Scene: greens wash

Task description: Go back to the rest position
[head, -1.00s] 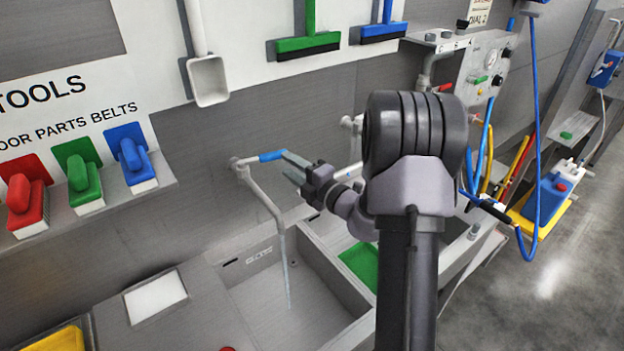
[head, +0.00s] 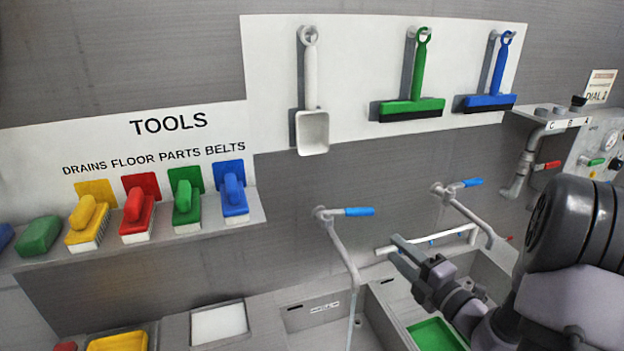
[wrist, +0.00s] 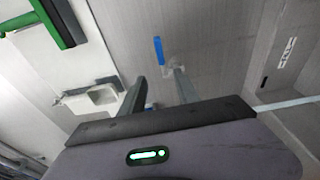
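My gripper (head: 394,249) is in the lower right of the head view, in front of the sinks, with its fingers apart and nothing between them. In the wrist view the two fingers (wrist: 160,93) are also apart. The left tap's blue handle (head: 360,211) points right, up and left of my gripper and apart from it in the head view. A thin stream (head: 351,330) shows below this tap's spout. A blue handle (wrist: 158,50) also shows beyond the fingers in the wrist view.
A second tap with a blue handle (head: 473,183) stands at the right. A shelf (head: 165,234) of coloured brushes is at left. A white scoop (head: 312,133), green squeegee (head: 412,107) and blue squeegee (head: 488,101) hang above. A green tray (head: 435,335) lies in the right sink.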

